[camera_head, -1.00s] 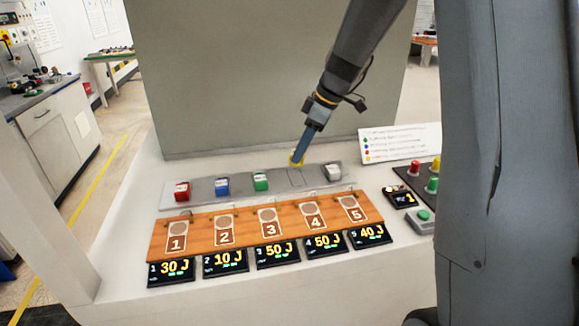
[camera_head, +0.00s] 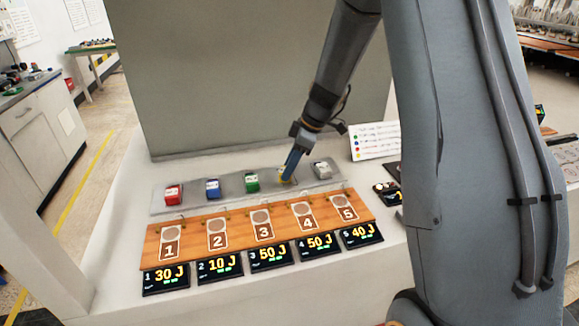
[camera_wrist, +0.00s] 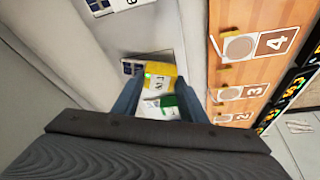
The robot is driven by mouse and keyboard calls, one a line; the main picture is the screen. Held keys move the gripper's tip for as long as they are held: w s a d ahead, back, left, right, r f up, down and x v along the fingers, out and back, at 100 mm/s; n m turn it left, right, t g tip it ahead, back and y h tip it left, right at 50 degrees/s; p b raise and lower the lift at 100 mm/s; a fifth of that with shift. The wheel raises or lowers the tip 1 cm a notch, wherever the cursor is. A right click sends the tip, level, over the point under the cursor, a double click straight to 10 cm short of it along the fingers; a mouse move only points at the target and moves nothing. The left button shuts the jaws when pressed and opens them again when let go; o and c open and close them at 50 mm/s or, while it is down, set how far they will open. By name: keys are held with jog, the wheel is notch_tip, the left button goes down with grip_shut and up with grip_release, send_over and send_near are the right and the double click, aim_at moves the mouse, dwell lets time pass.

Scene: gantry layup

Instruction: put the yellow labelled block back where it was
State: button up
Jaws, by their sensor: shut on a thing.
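The yellow labelled block (camera_head: 283,178) is at the tip of my gripper (camera_head: 289,168), low over the grey strip (camera_head: 193,193), in the gap between the green block (camera_head: 252,181) and the white block (camera_head: 322,171).
A red block (camera_head: 173,193) and a blue block (camera_head: 212,188) stand farther left on the strip. In front lies a wooden board (camera_head: 240,228) with numbered spots 1 to 5 and small hooks, then energy displays (camera_head: 166,277). A legend card (camera_head: 375,140) stands at right.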

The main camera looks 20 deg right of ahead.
jog(key=shift+f, duration=0.45)
jog(key=shift+f, duration=0.15)
jog(key=o, duration=1.2)
jog(key=shift+r, duration=0.2)
jog(key=b+v, duration=0.4)
jog(key=v, duration=0.7)
jog(key=s+a+f+m+h, duration=0.1)
jog(key=s+f+m, duration=0.2)
jog(key=s, duration=0.4)
jog(key=s+a+f+m+h, duration=0.1)
jog(key=s+f+m, duration=0.2)
jog(key=s+m, duration=0.3)
jog(key=s+a+f+m+h, duration=0.2)
jog(key=s+f+m, duration=0.1)
jog(key=s, duration=0.7)
jog(key=shift+s+m, duration=0.15)
jog(key=shift+m, duration=0.65)
